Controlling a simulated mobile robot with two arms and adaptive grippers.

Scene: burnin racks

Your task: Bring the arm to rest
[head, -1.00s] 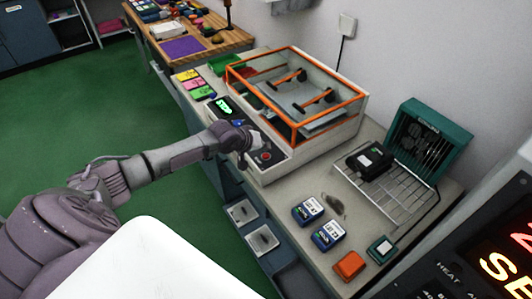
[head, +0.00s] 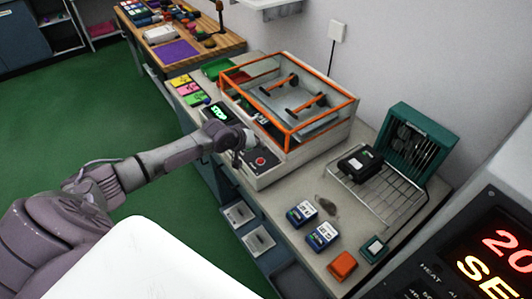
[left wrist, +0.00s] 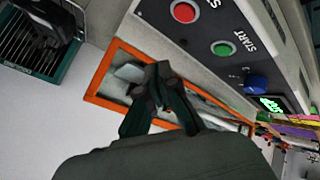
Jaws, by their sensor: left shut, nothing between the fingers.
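My left gripper (head: 243,150) is over the control panel (head: 262,175) of the orange-framed shaker machine (head: 300,132), its arm coming in from the left. In the left wrist view the dark fingers (left wrist: 158,75) are together, with nothing between them. Beyond them that view shows the red stop button (left wrist: 183,12), the green start button (left wrist: 222,48), the blue knob (left wrist: 256,82) and the lit green display (left wrist: 270,104). The fingers look apart from these controls. In the head view my gripper hides part of the panel. My right gripper is not in view.
A wire rack (head: 400,200) with a black device (head: 360,163) stands before a teal fan unit (head: 418,140). Two blue-and-white packs (head: 302,213) and an orange block (head: 342,265) lie on the bench. Green floor (head: 60,130) is clear left of the bench.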

